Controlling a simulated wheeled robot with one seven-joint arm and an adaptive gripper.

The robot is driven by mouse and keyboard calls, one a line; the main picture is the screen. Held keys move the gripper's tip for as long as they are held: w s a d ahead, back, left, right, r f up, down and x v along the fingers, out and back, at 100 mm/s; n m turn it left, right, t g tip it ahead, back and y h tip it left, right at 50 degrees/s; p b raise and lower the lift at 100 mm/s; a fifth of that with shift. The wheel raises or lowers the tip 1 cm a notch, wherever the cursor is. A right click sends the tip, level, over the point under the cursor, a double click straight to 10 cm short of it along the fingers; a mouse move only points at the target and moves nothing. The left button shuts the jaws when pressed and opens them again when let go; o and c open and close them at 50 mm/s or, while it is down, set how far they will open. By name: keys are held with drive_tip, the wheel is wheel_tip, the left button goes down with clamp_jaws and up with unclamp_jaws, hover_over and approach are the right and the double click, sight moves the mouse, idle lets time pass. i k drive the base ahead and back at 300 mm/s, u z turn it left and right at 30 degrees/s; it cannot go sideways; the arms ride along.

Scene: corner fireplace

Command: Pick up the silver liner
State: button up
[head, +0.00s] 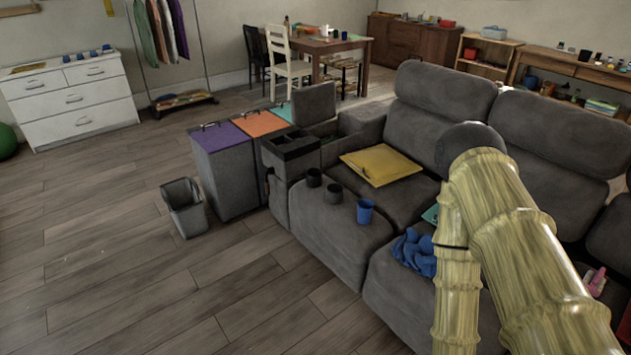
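I see nothing that is clearly a silver liner. A small grey open-topped bin (184,208) stands upright on the wood floor, left of the sofa and beside the tall lidded bins. I cannot tell whether it is, or holds, the liner; its inside looks dark. My bamboo-textured arm fills the right foreground and runs out of the bottom of the head view. My gripper is not in view. The arm hides part of the sofa.
A grey sofa (335,235) carries dark cups, a blue cup (364,211), a yellow folder (381,165) and a crumpled blue cloth (415,252). Tall grey bins (226,180) have purple, orange and teal lids. A white dresser (75,102) stands back left.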

sight(334, 195)
drive_tip(key=u, duration=0.35)
drive_tip(key=i, duration=2.3)
drive_tip(key=z, duration=0.3)
